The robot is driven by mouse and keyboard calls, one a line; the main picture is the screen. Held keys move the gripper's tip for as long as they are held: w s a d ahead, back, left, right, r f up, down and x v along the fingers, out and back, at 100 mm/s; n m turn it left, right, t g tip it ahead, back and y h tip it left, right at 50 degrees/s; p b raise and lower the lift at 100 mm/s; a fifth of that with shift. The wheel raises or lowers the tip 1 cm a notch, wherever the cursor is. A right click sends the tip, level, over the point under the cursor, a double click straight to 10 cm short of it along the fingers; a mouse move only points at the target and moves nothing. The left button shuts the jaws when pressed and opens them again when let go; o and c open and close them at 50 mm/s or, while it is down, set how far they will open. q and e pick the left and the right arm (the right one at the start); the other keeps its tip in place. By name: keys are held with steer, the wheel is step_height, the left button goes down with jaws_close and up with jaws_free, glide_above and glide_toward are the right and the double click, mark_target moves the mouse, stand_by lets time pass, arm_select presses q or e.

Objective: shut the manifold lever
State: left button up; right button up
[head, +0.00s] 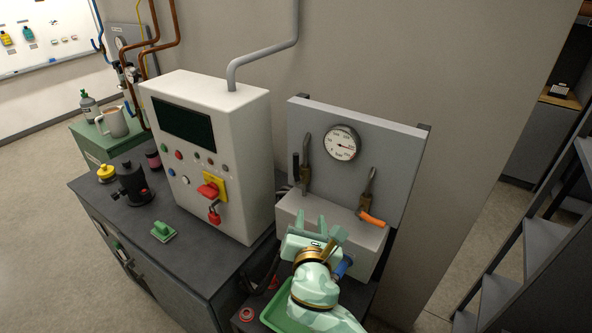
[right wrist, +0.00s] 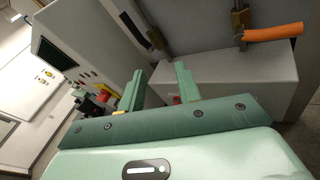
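The manifold is a grey panel (head: 390,150) with a round gauge (head: 342,143) and two brass valves, above a pale grey box (head: 322,222). The right valve has an orange lever (head: 372,218) lying nearly flat and pointing right; it also shows at the top of the right wrist view (right wrist: 272,33). The left valve has a dark lever (head: 296,167) standing upright. My right gripper (head: 310,222) is open and empty in front of the box, below and left of the orange lever. Its two fingers (right wrist: 160,88) show apart in the right wrist view. My left gripper is out of view.
A white control cabinet (head: 258,150) with a red-and-yellow switch stands just left of the manifold on a dark bench (head: 165,265). A green tray (head: 272,318) lies below my right arm. A grey ladder-like rack (head: 530,240) stands at the right.

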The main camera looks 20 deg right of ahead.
mark_target(296, 164)
step_height(296, 164, up, 4)
steer(key=w+a+n+t, duration=0.2)
steer(key=w+n, duration=0.1)
steer(key=n, duration=0.1)
steer(key=x, duration=1.5)
steer(key=shift+w+f, duration=0.3)
steer(key=shift+f, duration=0.05)
jaws_close()
